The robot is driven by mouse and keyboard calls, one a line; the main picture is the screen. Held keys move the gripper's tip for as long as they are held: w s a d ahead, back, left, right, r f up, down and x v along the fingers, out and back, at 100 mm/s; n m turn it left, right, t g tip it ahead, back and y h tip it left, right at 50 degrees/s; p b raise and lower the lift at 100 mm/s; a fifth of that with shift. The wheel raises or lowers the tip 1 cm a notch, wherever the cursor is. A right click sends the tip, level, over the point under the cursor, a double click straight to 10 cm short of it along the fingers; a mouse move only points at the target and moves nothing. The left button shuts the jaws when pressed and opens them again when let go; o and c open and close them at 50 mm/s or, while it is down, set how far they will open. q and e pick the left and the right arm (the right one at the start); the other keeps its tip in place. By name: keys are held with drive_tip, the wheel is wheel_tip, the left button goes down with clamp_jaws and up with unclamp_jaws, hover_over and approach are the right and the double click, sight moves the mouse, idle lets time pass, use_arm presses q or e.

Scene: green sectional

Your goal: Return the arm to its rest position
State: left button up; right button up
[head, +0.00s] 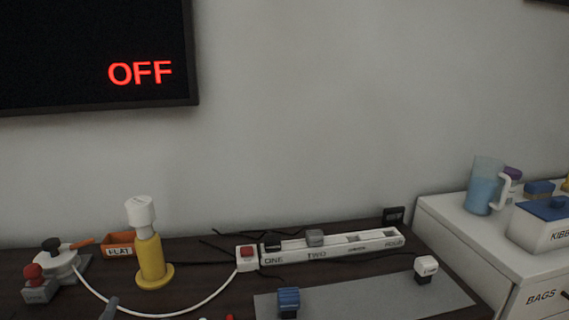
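Neither of my arms and neither gripper can be made out in the head view. A small grey shape (109,308) shows at the lower edge on the left; I cannot tell what it is. The dark table (205,252) runs along the wall, and nothing is seen held above it.
On the table stand a yellow post (151,262) with a white top, an orange tray (118,244) marked FLAT, a white power strip (335,246), a red-switch box (247,258) and a grey mat (375,297). A white cabinet (475,240) with a blue pitcher (482,190) is at right.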

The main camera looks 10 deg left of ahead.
use_arm(q)
drive_tip(key=s+d+f+m+g+h+p, duration=0.1)
drive_tip(key=d+f+m+g+h, duration=0.1)
drive_tip(key=d+m+h, duration=0.6)
drive_tip(key=s+d+f+m+g+h+p, duration=0.1)
drive_tip(key=s+d+f+m+p, duration=0.2)
drive_tip(key=m, duration=0.9)
drive_tip(key=s+d+f+m+g, duration=0.2)
drive_tip(key=s+f+m+g, duration=0.3)
drive_tip(key=f+m, duration=0.4)
drive_tip(key=m, duration=0.3)
drive_tip(key=shift+d+g, duration=0.35)
drive_tip(key=shift+g, duration=0.05)
